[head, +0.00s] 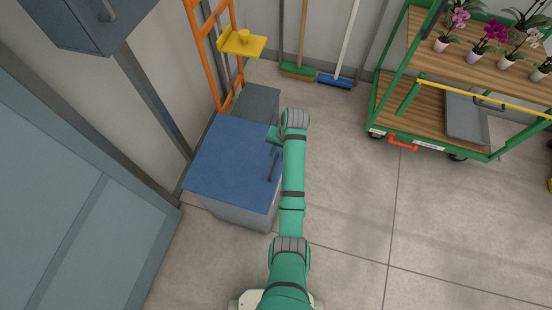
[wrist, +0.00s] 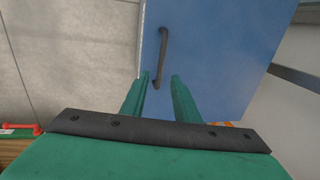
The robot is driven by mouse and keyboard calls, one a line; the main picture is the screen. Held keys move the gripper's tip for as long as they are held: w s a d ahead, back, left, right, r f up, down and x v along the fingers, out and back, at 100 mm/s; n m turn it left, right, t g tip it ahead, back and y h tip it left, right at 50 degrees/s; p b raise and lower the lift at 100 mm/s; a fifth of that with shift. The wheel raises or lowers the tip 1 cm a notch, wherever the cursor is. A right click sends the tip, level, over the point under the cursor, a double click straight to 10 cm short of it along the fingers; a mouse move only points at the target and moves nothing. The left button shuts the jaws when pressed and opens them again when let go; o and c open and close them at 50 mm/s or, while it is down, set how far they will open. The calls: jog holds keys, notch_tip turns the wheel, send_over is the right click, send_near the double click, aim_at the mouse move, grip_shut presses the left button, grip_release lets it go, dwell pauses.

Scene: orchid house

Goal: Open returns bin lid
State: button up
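The returns bin is a grey box (head: 242,212) with a flat blue lid (head: 228,155), which lies shut. A dark bar handle (head: 272,166) runs along the lid's right side. In the wrist view the handle (wrist: 163,45) stands out against the blue lid (wrist: 225,50). My gripper (head: 274,147) is over the right edge of the lid, at the far end of the handle. In the wrist view my gripper's two green fingers (wrist: 160,77) are apart, with the handle's near end showing between their tips. I cannot tell whether they touch it.
An orange frame (head: 203,55) with a yellow piece (head: 242,43) stands behind the bin. A green broom (head: 298,70) and a blue broom (head: 336,81) lean nearby. A green orchid trolley (head: 415,144) stands at right. A grey cabinet (head: 75,30) hangs upper left. Floor right of the bin is clear.

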aim_at(275, 162)
jog(key=shift+w+a+f, duration=0.1)
jog(key=shift+a+f, duration=0.05)
jog(key=shift+f, duration=0.75)
jog(key=shift+a+f, duration=0.2)
jog(key=shift+f, duration=0.75)
jog(key=shift+w+a+f, duration=0.1)
jog(key=shift+a+f, duration=0.05)
jog(key=shift+f, duration=0.75)
grip_shut()
